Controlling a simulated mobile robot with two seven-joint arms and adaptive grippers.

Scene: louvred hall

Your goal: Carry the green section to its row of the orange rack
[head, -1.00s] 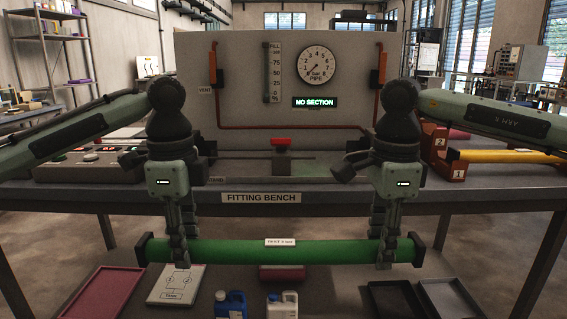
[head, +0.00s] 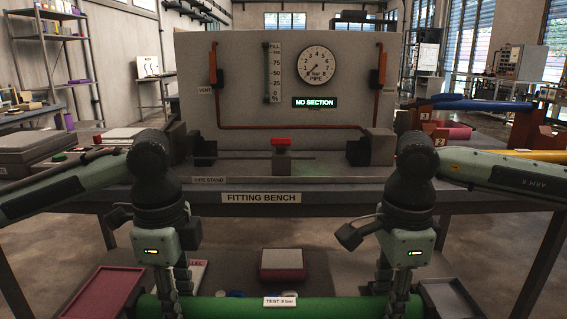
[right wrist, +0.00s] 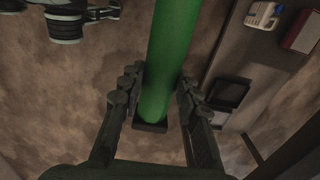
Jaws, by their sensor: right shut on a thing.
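The green section (head: 240,308) lies level across the bottom of the head view, with a white test label at its middle. My right gripper (head: 397,300) is shut on its right part; the right wrist view shows the green section (right wrist: 172,50) between the fingers (right wrist: 158,92), its dark end cap just beyond. My left gripper (head: 170,300) has its fingers around the left part; its tips are cut off by the frame. The orange rack (head: 428,130) stands at the right, partly behind my right arm, with numbered rows and blue, red and yellow pipes.
The fitting bench (head: 330,198) stands ahead, with its gauge panel (head: 230,75) reading "NO SECTION". A red tray (head: 100,292) and a red-rimmed box (head: 283,264) lie low in front. Bare floor (head: 490,245) shows at the right.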

